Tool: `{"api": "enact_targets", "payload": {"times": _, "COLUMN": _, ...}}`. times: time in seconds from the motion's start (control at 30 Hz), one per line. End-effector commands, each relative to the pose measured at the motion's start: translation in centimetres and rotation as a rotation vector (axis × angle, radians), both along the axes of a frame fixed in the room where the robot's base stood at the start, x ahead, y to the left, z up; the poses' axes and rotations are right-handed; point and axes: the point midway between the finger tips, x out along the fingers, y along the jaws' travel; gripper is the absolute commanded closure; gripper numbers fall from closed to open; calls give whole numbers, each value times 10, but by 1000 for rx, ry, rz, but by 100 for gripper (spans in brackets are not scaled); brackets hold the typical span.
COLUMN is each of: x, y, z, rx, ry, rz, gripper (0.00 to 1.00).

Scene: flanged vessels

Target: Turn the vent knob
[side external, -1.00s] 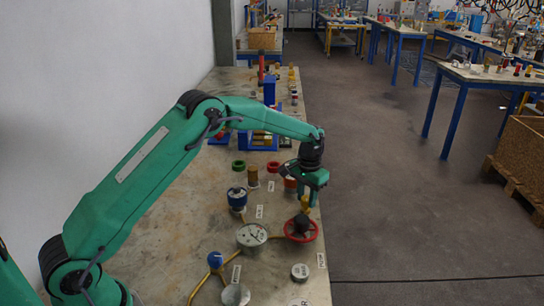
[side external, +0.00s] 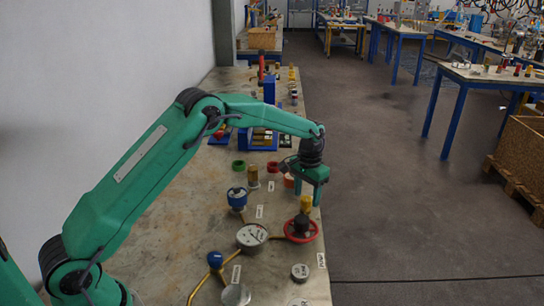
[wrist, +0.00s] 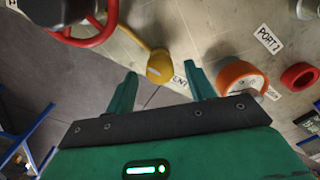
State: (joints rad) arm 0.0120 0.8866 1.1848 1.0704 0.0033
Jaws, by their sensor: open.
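The vent knob (side external: 306,204) is a small yellow knob near the table's right edge, just behind the red handwheel in the side view. In the wrist view the yellow knob (wrist: 160,67) sits beside a partly covered label ending in "ENT" (wrist: 180,82). My gripper (side external: 307,194) is above and slightly beyond the knob, pointing down. In the wrist view my gripper (wrist: 162,70) is open and empty, with the knob framed between its two fingertips. The knob appears to lie below the fingertips; I see no contact.
The red handwheel (side external: 300,231) stands close in front of the knob. An orange-rimmed cap (wrist: 242,78) is close to the right finger in the wrist view. A gauge (side external: 252,235) and a blue-topped fitting (side external: 237,197) stand to the left. Open floor lies right of the table.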

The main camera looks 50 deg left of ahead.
Motion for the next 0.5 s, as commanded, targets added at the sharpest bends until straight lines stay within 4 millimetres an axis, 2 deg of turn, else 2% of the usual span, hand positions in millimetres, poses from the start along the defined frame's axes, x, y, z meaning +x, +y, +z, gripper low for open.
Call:
{"api": "enact_targets", "payload": {"times": 0.3, "x": 0, "y": 0, "z": 41, "rx": 0, "ry": -2, "rz": 0, "gripper": 46}}
{"api": "enact_targets", "payload": {"times": 0.5, "x": 0, "y": 0, "z": 61, "rx": 0, "ry": -2, "rz": -1, "gripper": 46}}
